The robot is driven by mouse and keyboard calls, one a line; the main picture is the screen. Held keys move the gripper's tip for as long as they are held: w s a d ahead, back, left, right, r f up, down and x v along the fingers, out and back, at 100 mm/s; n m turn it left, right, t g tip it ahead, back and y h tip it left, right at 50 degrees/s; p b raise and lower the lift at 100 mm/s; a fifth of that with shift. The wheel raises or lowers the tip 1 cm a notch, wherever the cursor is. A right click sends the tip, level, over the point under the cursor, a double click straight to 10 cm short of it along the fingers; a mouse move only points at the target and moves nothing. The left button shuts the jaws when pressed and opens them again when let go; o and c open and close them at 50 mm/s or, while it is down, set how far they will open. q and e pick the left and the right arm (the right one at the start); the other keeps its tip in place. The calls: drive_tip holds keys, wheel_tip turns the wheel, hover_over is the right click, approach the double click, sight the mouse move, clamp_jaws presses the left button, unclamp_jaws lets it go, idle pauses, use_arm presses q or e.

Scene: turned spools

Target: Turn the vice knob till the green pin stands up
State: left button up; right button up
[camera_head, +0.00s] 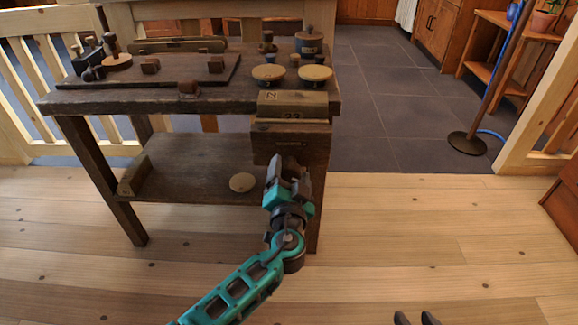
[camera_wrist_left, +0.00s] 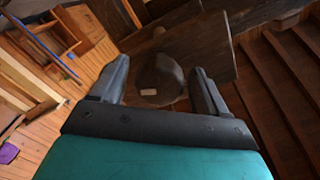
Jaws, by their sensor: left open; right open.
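My left gripper (camera_head: 288,168) is in front of the right end of the workbench, just below a dark wooden block (camera_head: 290,142) on its front. In the left wrist view, the left gripper (camera_wrist_left: 158,85) is open, with one finger on each side of a dark rounded knob (camera_wrist_left: 160,72). A small pale mark shows on the knob. I cannot tell whether the fingers touch it. The gripper seems to hide the knob in the head view. I cannot make out a green pin in either view. My right gripper (camera_head: 416,319) shows only its dark fingertips, apart and empty, at the bottom edge.
The workbench (camera_head: 215,103) holds round pale-topped spools (camera_head: 268,73), a blue-banded pot (camera_head: 309,40) and small wooden blocks. A pale disc (camera_head: 242,182) lies on its lower shelf. A lamp stand (camera_head: 467,143) stands at the right.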

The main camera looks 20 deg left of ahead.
idle(0.3)
use_arm(q)
drive_tip(key=c, duration=1)
